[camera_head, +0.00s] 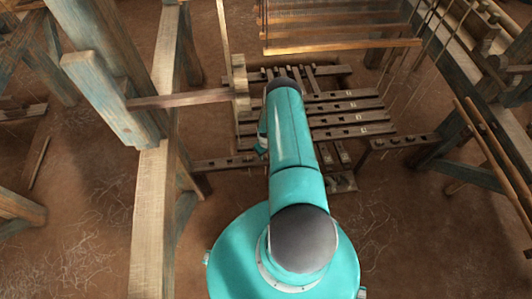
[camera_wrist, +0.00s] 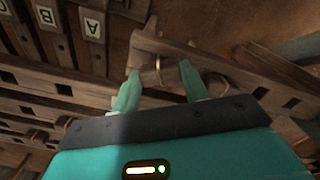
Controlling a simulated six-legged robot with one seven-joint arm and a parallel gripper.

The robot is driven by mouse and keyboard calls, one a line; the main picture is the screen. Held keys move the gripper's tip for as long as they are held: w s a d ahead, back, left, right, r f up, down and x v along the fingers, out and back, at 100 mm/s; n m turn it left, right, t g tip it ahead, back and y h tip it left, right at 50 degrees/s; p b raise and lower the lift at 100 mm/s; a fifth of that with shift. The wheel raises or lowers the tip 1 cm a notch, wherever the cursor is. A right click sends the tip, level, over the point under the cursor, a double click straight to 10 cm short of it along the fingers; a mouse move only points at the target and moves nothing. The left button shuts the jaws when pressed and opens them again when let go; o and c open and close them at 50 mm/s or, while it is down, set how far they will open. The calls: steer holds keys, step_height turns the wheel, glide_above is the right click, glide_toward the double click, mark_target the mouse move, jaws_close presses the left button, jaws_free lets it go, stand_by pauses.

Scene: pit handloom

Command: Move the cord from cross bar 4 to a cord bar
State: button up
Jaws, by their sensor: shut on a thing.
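In the wrist view my gripper (camera_wrist: 160,72) has its two teal fingers on either side of a short wooden piece that carries a thin light loop, which looks like the cord (camera_wrist: 157,65). The fingers are closed on it, and the loop lies between the fingertips, in front of a long wooden bar (camera_wrist: 225,68). I cannot tell whether the loop still touches that bar. In the head view my arm hides the gripper and the cord. Dark cross bars (camera_head: 352,119) with small white tags lie right of my arm; their numbers are too small to read there.
In the wrist view, bars tagged A (camera_wrist: 92,28) and B (camera_wrist: 46,16) lie at upper left. Thick loom posts (camera_head: 105,90) stand at left and a frame (camera_head: 480,90) at right. A hanging wooden beam (camera_head: 340,46) crosses the top. Earth floor is open at lower right.

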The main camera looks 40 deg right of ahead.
mark_target(266, 155)
stand_by(0.3)
steer(key=o, duration=1)
steer(key=shift+o, duration=0.2)
step_height(266, 155, up, 14)
